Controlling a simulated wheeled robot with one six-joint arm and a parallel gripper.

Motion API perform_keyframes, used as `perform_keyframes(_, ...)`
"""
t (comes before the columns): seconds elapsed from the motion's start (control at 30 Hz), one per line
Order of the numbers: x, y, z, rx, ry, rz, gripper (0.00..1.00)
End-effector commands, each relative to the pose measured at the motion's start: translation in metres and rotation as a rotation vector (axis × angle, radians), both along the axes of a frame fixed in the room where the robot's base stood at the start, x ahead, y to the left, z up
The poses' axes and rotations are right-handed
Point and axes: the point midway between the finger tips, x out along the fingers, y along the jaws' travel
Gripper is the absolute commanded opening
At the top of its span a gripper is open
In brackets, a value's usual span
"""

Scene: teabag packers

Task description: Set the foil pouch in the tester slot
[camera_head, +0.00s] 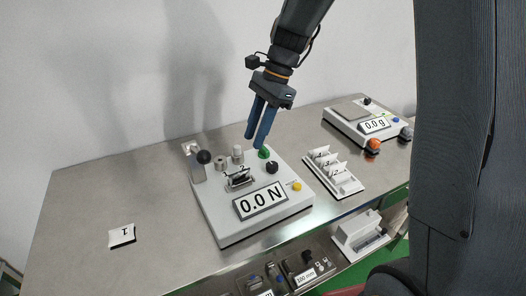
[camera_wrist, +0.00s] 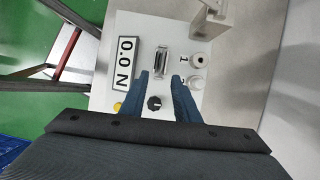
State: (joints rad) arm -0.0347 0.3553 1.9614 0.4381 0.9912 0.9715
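The tester (camera_head: 215,208) is a pale box with a "0.0 N" display, standing on the steel table. Its slot (camera_head: 239,181) is a small dark-and-metal clamp behind the display, also seen in the wrist view (camera_wrist: 162,61). I cannot tell if anything sits in it. A flat white pouch marked "1" (camera_head: 122,236) lies on the table left of the tester. Several numbered white pieces stand in a rack (camera_head: 346,187) to the right.
A scale reading "0.0 g" (camera_head: 348,117) stands at the back right. Devices fill a lower shelf (camera_head: 300,270). The table's left side is mostly clear.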

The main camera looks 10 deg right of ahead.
Motion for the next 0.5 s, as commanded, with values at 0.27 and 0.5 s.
perform_keyframes(0.27,-0.070,-0.052,-0.029,-0.134,-0.188,0.447,0.29)
perform_keyframes(0.5,-0.140,-0.093,-0.055,-0.243,-0.337,0.979,0.29)
